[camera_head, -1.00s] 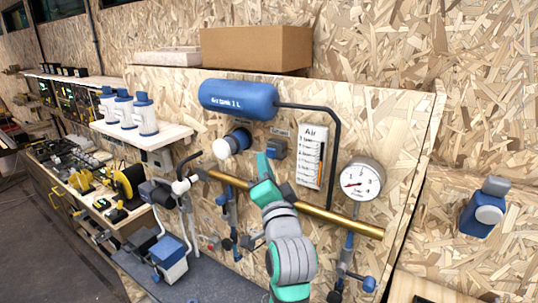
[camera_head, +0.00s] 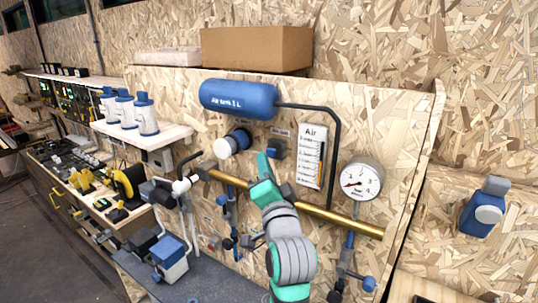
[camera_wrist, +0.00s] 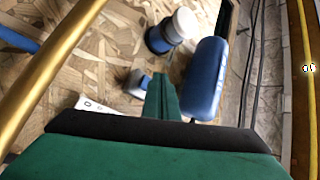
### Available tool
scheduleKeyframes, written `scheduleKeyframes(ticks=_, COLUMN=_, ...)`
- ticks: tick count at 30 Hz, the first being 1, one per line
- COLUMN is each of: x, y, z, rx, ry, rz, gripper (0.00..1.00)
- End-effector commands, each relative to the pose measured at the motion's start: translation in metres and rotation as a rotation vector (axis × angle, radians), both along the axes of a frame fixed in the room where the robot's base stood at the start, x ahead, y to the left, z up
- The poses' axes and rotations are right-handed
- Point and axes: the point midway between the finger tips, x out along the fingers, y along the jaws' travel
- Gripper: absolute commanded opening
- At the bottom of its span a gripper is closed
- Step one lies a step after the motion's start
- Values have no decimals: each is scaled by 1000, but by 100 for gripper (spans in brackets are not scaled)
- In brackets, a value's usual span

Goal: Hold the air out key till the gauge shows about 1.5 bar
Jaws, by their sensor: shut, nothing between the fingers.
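The gauge (camera_head: 361,180) is a round white dial at the right of the board. Its red needle points left, near the low end of the scale; the exact value is too small to read. A small blue key block (camera_head: 278,149) sits on the board under a label that I cannot read; it also shows in the wrist view (camera_wrist: 138,83). My gripper (camera_head: 263,157) is shut and empty, its green tips pointing up just left of the block. In the wrist view the tips (camera_wrist: 162,80) are beside the block; I cannot tell whether they touch it.
A blue air tank (camera_head: 238,98) is above my gripper. A blue and white knob (camera_head: 232,143) is to its left. A brass pipe (camera_head: 335,220) crosses the board behind my wrist. An "Air" chart (camera_head: 312,156) hangs between block and gauge. Valves stand below.

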Motion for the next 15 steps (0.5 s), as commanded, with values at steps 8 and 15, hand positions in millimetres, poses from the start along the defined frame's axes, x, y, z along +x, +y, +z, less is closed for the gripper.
scheduleKeyframes(ticks=8, x=0, y=0, z=0, rx=0, ry=0, rz=0, gripper=0)
scheduleKeyframes(ticks=15, x=6, y=-3, z=0, rx=0, ry=0, rz=1, gripper=0)
